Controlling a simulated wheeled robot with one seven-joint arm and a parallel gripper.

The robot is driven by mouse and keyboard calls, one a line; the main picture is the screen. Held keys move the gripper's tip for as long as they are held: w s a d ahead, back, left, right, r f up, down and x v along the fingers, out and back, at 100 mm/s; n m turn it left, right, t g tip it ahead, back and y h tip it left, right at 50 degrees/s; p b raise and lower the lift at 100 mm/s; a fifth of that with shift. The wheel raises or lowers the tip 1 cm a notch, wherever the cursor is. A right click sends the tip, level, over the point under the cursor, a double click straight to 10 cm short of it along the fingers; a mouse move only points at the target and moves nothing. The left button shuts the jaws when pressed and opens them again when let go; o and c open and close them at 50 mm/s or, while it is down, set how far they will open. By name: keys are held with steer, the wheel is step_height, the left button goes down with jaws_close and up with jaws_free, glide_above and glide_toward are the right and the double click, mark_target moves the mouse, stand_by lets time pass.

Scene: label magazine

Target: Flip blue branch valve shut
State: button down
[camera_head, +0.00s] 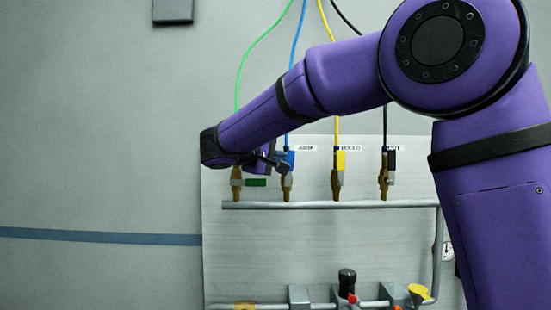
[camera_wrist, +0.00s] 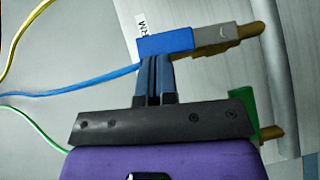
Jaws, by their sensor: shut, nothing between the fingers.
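The blue branch valve has a blue lever (camera_head: 290,158) on a brass stem above a horizontal grey pipe. The lever lies in line with its stem and the blue hose, beside a label reading ARM. In the wrist view the blue lever (camera_wrist: 165,44) spans the top of my fingers, with a grey block at its right end. My gripper (camera_wrist: 154,62) is shut and empty, its fingertips at the lever's side, touching or very close; I cannot tell which. In the head view my gripper (camera_head: 280,162) partly covers the blue valve from the left.
Left of it, the green lever (camera_head: 257,182) lies crosswise to its stem. The yellow lever (camera_head: 340,160) and black lever (camera_head: 391,160) stand upright to the right. The grey pipe (camera_head: 320,204) runs below. Hoses rise above; lower fittings include a black knob (camera_head: 347,282).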

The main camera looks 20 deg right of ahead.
steer(key=d+m+y, duration=0.1)
steer(key=y, duration=0.1)
steer(key=s+d+m+y, duration=0.1)
steer(key=shift+d+r+m, duration=0.3)
steer(key=shift+d, duration=0.05)
steer(key=s+d+f+m+y, duration=0.2)
steer(key=d+f+m+y, duration=0.2)
steer(key=d+y, duration=0.2)
steer(key=shift+m+t+y, duration=0.3)
steer(key=shift+m+y, duration=0.1)
steer(key=shift+y, duration=0.7)
steer(key=shift+f, duration=0.2)
